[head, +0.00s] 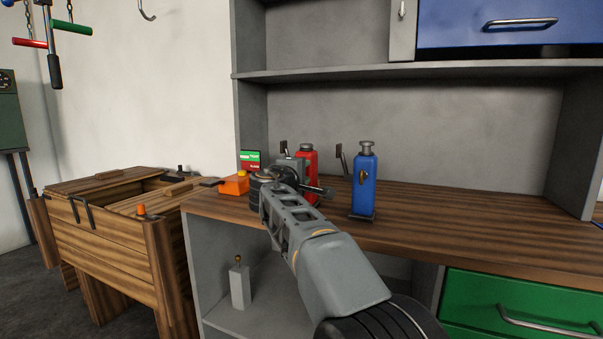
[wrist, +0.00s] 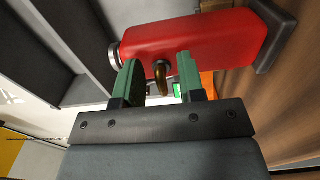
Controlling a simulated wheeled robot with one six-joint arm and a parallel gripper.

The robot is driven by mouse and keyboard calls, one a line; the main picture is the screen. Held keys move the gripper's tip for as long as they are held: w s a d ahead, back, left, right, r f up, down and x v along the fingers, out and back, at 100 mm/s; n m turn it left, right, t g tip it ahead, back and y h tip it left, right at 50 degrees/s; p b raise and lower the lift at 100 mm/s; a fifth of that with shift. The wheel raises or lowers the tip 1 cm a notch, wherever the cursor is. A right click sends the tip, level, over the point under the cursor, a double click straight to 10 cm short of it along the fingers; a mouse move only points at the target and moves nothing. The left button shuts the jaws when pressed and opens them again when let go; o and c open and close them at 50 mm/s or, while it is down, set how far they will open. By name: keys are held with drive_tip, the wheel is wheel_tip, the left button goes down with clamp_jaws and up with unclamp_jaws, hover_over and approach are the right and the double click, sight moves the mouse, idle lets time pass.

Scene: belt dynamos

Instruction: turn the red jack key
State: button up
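The red jack (head: 308,152) stands on the wooden counter behind my arm, which hides its lower part. In the wrist view the red jack (wrist: 205,42) appears lying sideways across the picture. Its small brass key (wrist: 161,78) sticks out from its face towards my gripper. My gripper (wrist: 155,84) is open, with one green finger on each side of the key. I see gaps between the key and both fingers. In the head view the key and the fingertips cannot be made out.
A blue jack (head: 364,190) with its own key stands close to the right of my arm. An orange box with a yellow button (head: 235,184) and a red-green panel (head: 250,161) are to the left. A shelf (head: 420,71) runs above. The counter's right side (head: 480,225) is clear.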

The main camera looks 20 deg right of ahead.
drive_tip(key=p+v, duration=0.1)
drive_tip(key=v, duration=1.3)
drive_tip(key=shift+d, duration=0.15)
